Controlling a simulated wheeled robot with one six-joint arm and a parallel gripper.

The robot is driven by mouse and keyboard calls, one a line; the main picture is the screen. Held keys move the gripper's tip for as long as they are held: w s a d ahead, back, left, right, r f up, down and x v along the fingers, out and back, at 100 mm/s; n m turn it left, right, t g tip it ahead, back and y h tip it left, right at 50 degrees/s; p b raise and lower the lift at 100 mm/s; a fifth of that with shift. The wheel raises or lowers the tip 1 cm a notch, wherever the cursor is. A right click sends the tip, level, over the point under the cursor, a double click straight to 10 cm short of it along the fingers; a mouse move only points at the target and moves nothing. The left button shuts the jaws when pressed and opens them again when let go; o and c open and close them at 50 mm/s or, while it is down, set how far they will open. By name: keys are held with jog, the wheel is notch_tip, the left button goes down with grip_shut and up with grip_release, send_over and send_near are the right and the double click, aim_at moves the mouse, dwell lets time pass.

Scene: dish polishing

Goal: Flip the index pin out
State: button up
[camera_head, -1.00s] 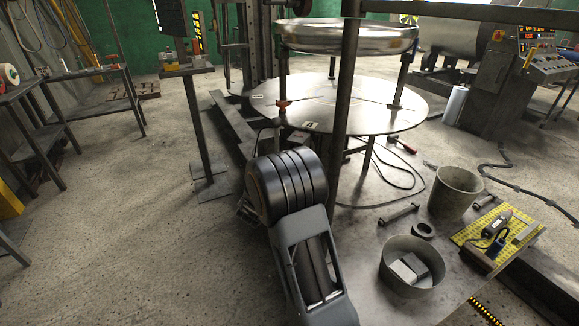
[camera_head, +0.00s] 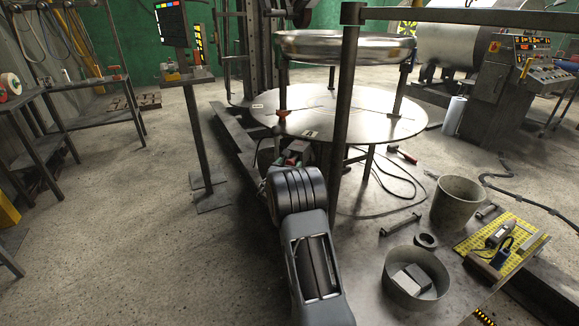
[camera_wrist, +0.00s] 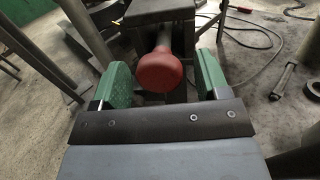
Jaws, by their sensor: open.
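In the wrist view a round red knob (camera_wrist: 158,72) on a short shaft, seemingly the index pin's handle, sits between the two green fingers of my gripper (camera_wrist: 163,66). The gripper is open, with a gap on each side of the knob. The shaft runs back toward a dark metal block (camera_wrist: 158,12). In the head view a small red part (camera_head: 292,160) shows just beyond my wrist, under the near edge of the round turntable (camera_head: 375,118). My arm hides most of the area there.
A polished metal dish (camera_head: 345,47) is held above the turntable. A dark upright post (camera_head: 342,130) stands just right of my arm. Two buckets (camera_head: 456,203) (camera_head: 414,284), a bolt (camera_head: 400,225) and a yellow board (camera_head: 470,243) lie at right.

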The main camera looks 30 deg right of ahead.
jog(key=shift+w+d, duration=0.15)
jog(key=shift+d, duration=0.1)
